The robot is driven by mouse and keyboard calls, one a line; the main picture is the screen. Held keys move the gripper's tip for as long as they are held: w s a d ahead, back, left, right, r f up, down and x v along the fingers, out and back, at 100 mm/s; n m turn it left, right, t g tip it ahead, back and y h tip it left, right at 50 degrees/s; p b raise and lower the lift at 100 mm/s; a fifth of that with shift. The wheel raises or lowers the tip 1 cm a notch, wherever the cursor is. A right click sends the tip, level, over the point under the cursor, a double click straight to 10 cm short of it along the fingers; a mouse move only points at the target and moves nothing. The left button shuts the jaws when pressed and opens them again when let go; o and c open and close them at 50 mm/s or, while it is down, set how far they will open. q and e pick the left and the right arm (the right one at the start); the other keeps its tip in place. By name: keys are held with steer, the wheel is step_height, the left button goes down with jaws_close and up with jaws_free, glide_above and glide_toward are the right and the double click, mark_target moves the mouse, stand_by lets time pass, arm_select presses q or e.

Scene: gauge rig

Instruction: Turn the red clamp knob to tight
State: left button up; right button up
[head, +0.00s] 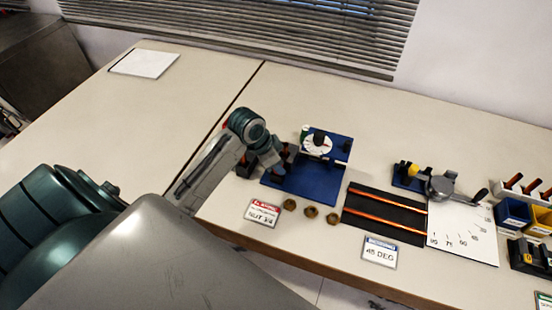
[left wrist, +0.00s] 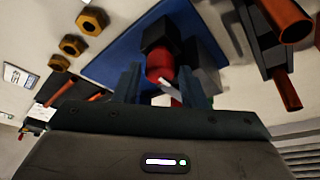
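The red clamp knob (left wrist: 159,66) shows in the left wrist view, in front of a black block (left wrist: 160,35) on the blue base plate (left wrist: 117,55). A white strip shows just below the knob. My left gripper (left wrist: 160,72) has one finger on each side of the knob, with gaps seen between fingers and knob. It looks open; whether either finger touches the knob I cannot tell. In the head view my left gripper (head: 279,170) is at the left side of the blue rig (head: 315,182) and hides the knob. My right gripper is not in view.
A white dial (head: 317,143) stands on the rig. Brass nuts (head: 310,212) and a red-topped card (head: 263,211) lie in front. To the right are a black mat with orange rods (head: 385,214) and an angle gauge (head: 441,187). The table's left part is mostly clear.

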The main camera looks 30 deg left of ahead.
arm_select(q)
steer(key=shift+f, duration=0.15)
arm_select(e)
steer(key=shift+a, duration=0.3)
arm_select(q)
steer(key=c, duration=0.7)
